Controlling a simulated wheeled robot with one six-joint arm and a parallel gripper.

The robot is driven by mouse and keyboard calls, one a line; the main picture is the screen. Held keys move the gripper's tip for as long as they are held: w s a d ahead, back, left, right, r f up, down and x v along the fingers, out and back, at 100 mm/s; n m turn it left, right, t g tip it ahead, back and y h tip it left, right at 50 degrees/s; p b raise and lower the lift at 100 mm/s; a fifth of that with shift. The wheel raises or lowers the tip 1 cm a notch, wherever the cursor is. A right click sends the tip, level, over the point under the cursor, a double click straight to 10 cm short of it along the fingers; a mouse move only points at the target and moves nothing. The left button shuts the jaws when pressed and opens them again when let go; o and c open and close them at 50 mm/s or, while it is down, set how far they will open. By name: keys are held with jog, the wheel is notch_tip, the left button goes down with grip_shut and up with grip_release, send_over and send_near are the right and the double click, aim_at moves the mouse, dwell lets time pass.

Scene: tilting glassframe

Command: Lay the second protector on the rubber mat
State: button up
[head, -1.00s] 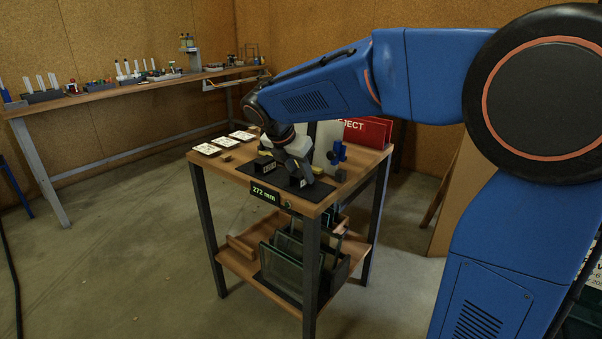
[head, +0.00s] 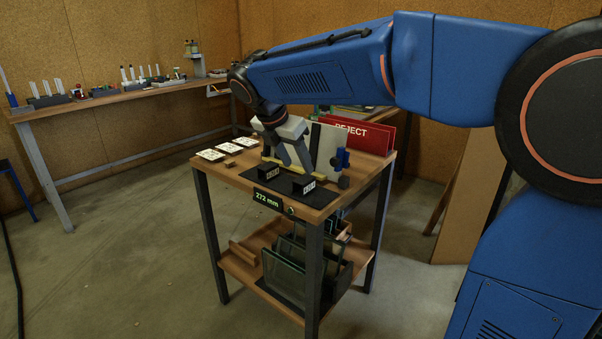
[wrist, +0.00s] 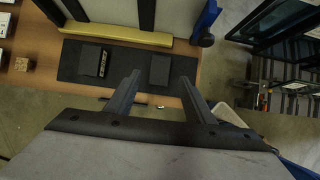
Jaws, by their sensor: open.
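The black rubber mat (head: 284,185) lies on the small wooden table; it also shows in the wrist view (wrist: 128,57). Two dark block-like protectors rest on it, apart from each other. The left protector (head: 268,173) shows a pale label, also in the wrist view (wrist: 90,61). The right protector (head: 303,184) sits toward the mat's other end and appears as a plain dark block in the wrist view (wrist: 160,69). My gripper (head: 291,167) is open and empty. In the wrist view its fingers (wrist: 160,78) are spread, apart from the right protector.
A yellow bar (wrist: 115,35) runs along the mat's back edge. A pale upright panel (head: 327,147) and blue clamp (head: 341,160) stand behind. A red REJECT rack (head: 363,137) is at the back right. White cards (head: 228,148) lie at left. Glass panes (head: 285,268) stand on the lower shelf.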

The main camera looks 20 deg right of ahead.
jog(key=shift+v, duration=2.1)
jog(key=s+d+f+m+y, duration=0.1)
jog(key=s+d+f+m, duration=0.2)
jog(key=s+f+m, duration=0.3)
jog(key=s+d+f+m+t+y, duration=0.1)
jog(key=s+d+f+m, duration=0.3)
jog(key=s+m, duration=0.6)
jog(key=s+d+f+m+y, duration=0.2)
jog(key=s+d+f+m, duration=0.2)
jog(key=s+f+m, duration=0.5)
jog(key=s, duration=0.4)
jog(key=shift+s+d+y, duration=0.25)
jog(key=shift+s+y, duration=0.05)
jog(key=shift+s, duration=0.1)
jog(key=shift+r, duration=0.1)
